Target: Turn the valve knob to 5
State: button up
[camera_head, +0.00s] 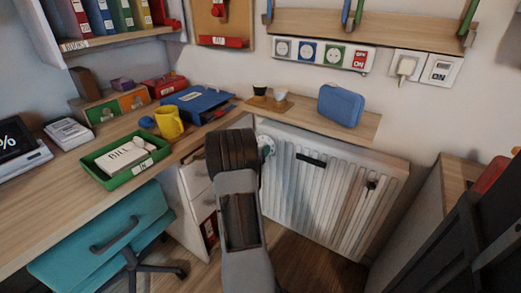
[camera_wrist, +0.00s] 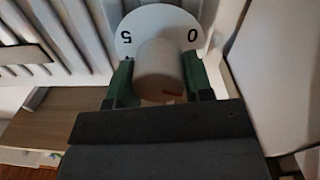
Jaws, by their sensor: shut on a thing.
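The valve knob (camera_wrist: 159,68) is a pale cylinder in the wrist view, in front of a round white dial plate (camera_wrist: 150,22). The figures 5 and 0 show upside down on the plate, 5 on the left and 0 on the right. A small reddish mark lies on the knob's near side. My gripper (camera_wrist: 157,78) is shut on the knob, with one green finger at each side. In the head view the dial plate (camera_head: 268,145) shows at the radiator's upper left; my arm hides most of the knob.
The white radiator (camera_head: 320,185) hangs below a wooden shelf (camera_head: 310,116) with a blue case (camera_head: 341,104) and small cups. A desk (camera_head: 60,182) with a green tray (camera_head: 126,160) and a teal chair (camera_head: 105,235) stand left. Floor shows below the radiator.

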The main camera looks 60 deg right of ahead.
jog(key=shift+c, duration=1.1)
